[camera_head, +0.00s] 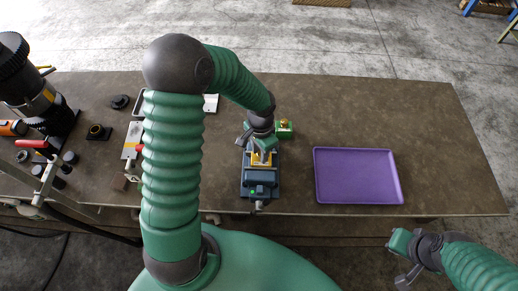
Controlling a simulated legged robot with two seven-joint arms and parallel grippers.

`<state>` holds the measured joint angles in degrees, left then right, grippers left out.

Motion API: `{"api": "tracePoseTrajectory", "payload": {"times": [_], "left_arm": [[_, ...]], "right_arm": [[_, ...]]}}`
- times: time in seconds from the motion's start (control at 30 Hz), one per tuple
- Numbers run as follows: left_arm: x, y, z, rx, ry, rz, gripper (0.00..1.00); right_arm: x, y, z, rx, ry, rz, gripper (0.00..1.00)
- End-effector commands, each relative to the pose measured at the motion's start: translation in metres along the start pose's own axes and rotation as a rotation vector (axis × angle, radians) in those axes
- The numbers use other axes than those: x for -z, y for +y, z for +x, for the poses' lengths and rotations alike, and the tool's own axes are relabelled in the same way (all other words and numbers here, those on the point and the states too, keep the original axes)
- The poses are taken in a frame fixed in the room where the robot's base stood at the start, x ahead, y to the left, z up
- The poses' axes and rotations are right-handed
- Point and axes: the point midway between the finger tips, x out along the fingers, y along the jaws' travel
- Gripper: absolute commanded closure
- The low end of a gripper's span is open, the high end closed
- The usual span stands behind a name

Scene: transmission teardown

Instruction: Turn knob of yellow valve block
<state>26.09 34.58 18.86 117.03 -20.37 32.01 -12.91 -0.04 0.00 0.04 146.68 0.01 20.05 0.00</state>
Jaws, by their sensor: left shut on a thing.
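The yellow valve block (262,159) sits in a blue-grey vise (260,178) near the front middle of the table. My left gripper (260,151) reaches down over it from above and is shut at its top. The knob is hidden by the gripper, so its angle does not show. My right gripper (398,262) hangs at the lower right, beyond the table's front edge and away from the block. Its fingers are too small to read.
A purple tray (358,199) lies empty to the right of the vise. Dark machine parts and tools crowd the left side. The table's (430,125) right and back areas are clear.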

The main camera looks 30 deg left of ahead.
Motion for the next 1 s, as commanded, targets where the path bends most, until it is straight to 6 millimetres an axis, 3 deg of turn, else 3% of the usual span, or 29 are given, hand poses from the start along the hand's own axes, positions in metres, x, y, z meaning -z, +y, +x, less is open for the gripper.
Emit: {"api": "tracePoseTrajectory", "payload": {"times": [0.3, 0.47, 0.67, 0.7, 0.83, 1.0], "left_arm": [[0.0027, -0.0067, -0.0021, 0.004, 0.013, -0.007, 1.00], [0.0033, -0.0074, -0.0009, 0.005, 0.014, -0.128, 1.00], [0.0024, -0.0085, -0.0015, 0.005, 0.010, -0.133, 1.00], [0.0022, -0.0088, -0.0014, 0.004, 0.010, -0.132, 0.67], [0.0018, -0.0085, -0.0014, 0.004, 0.010, -0.131, 0.50], [0.0005, -0.0084, -0.0016, 0.003, 0.010, -0.131, 0.50]], "right_arm": [[0.0000, 0.0005, 0.0000, 0.000, 0.000, 0.001, 1.00], [-0.0014, 0.0003, 0.0056, 0.000, 0.000, 0.001, 1.00], [-0.0011, 0.0004, 0.0044, 0.000, 0.000, 0.001, 1.00], [-0.0011, 0.0005, 0.0044, 0.000, 0.000, 0.001, 1.00], [-0.0011, 0.0005, 0.0044, 0.000, 0.000, 0.001, 1.00], [-0.0010, 0.0004, 0.0043, 0.000, 0.000, 0.001, 1.00]]}}
